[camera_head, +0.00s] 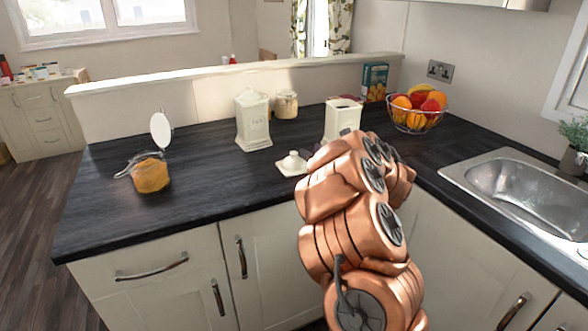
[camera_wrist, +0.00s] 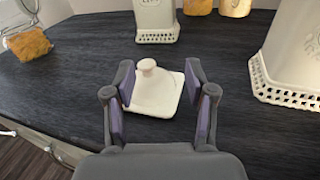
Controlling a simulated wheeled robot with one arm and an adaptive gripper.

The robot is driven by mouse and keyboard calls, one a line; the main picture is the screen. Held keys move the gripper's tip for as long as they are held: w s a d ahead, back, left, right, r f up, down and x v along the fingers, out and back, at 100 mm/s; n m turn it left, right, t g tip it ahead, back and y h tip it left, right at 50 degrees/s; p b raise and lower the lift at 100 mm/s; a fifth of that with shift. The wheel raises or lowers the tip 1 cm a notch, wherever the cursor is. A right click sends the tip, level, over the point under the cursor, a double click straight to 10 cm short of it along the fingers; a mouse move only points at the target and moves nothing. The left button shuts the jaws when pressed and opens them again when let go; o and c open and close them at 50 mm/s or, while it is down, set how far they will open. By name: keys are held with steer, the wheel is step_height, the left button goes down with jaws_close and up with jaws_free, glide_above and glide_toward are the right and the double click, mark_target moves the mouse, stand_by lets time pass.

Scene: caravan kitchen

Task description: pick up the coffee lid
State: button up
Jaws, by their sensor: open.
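The coffee lid (camera_head: 292,163) is a small cream square lid with a round knob, lying knob up on the dark counter. In the wrist view the lid (camera_wrist: 157,92) lies between and just beyond the fingertips of my gripper (camera_wrist: 160,98). The two fingers are spread wide and hold nothing. Whether they touch the lid cannot be told. In the head view my arm hides the gripper. An open cream canister (camera_head: 342,118) without a lid stands behind the arm; its lower part also shows at the right of the wrist view (camera_wrist: 290,60).
A lidded cream canister (camera_head: 253,120) stands behind the lid, beside a glass jar (camera_head: 286,105). An open jar with orange contents (camera_head: 151,175) is at the left. A fruit basket (camera_head: 417,110), a box (camera_head: 374,82) and a sink (camera_head: 520,190) are at the right. The left counter is mostly clear.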

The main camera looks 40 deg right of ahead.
mark_target(294, 151)
steer(key=shift+s+a+f+n+y, duration=0.4)
steer(key=shift+s+f+n+y, duration=0.2)
steer(key=shift+f+n, duration=0.1)
steer(key=shift+w+a, duration=0.1)
steer(key=shift+w, duration=0.1)
steer(key=w, duration=0.2)
steer(key=w+p, duration=0.1)
steer(key=w, duration=0.1)
steer(key=w+a+p, duration=0.1)
steer(key=w, duration=0.1)
steer(key=shift+w, duration=0.3)
steer(key=shift+w+d+f+p, duration=0.1)
steer(key=shift+w+f+p, duration=0.1)
steer(key=shift+w+p, duration=0.15)
steer(key=shift+c, duration=0.4)
jaws_close()
